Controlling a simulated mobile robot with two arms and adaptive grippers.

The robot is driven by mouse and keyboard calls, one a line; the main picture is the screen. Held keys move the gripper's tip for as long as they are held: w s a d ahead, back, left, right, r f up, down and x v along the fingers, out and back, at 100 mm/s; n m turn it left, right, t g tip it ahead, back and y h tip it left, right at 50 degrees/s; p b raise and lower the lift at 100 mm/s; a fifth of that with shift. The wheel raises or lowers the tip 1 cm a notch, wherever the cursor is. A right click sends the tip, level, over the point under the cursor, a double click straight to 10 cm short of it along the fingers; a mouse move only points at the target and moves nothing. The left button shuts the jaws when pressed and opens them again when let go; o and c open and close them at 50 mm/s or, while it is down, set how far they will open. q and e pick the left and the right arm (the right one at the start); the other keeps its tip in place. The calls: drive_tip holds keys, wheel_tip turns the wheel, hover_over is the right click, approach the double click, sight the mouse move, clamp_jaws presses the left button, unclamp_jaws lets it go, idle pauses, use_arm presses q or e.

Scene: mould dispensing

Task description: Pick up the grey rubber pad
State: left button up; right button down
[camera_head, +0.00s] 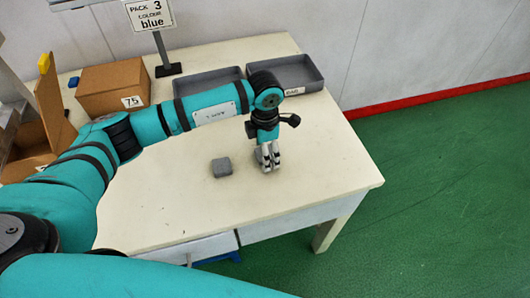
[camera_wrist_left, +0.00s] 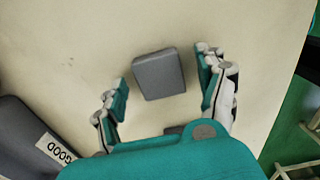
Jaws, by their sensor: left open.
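A grey rubber pad (camera_head: 221,167), a small squarish block, lies flat on the cream table, left of my left gripper (camera_head: 267,158) in the head view. Another grey piece shows partly behind the fingers there. My left gripper points down over the table, open. In the left wrist view, a grey pad (camera_wrist_left: 158,75) lies beyond and between the spread fingertips of the gripper (camera_wrist_left: 163,82), with nothing held. A second dark grey piece (camera_wrist_left: 176,129) is mostly hidden by the gripper body. I cannot tell which pad matches which across views. My right gripper is out of view.
Two grey trays (camera_head: 318,83) stand at the table's back; a tray labelled GOOD (camera_wrist_left: 14,122) shows in the wrist view. A cardboard box (camera_head: 113,88) and a sign (camera_head: 150,14) stand back left. The table front (camera_head: 200,215) is clear.

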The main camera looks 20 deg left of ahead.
use_arm(q)
drive_tip(key=c, duration=1.2)
drive_tip(key=shift+r, duration=0.1)
drive_tip(key=shift+c, duration=0.2)
